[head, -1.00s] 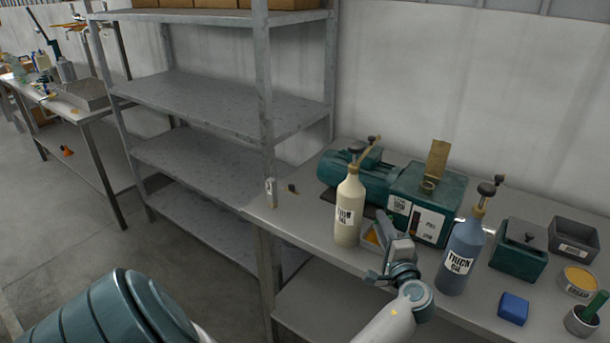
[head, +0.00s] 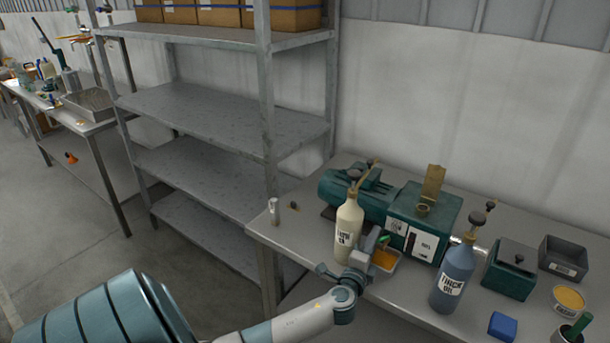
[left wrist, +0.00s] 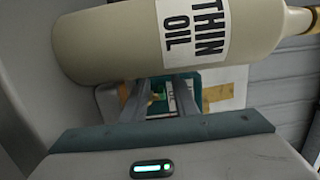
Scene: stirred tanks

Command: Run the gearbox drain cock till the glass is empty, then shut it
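The teal gearbox (head: 447,214) stands on the bench at the right, with a labelled front and a narrow sight glass (head: 408,241); its level is too small to read. A small green handle (head: 384,239), seemingly the drain cock's, shows at its lower front. It also shows between my fingers in the left wrist view (left wrist: 160,92), with a bit of brass beside it. A pale tray with amber contents (head: 386,260) sits below. My left gripper (head: 372,240) is at the handle, fingers apart; contact is unclear. My right gripper is out of view.
A cream THIN OIL bottle (head: 348,226) stands close beside my left gripper. A blue THICK OIL bottle (head: 455,274) stands right of the tray. A blue block (head: 502,326), a teal box (head: 510,270) and a grey bin (head: 563,258) are farther right. Empty shelves (head: 225,117) stand left.

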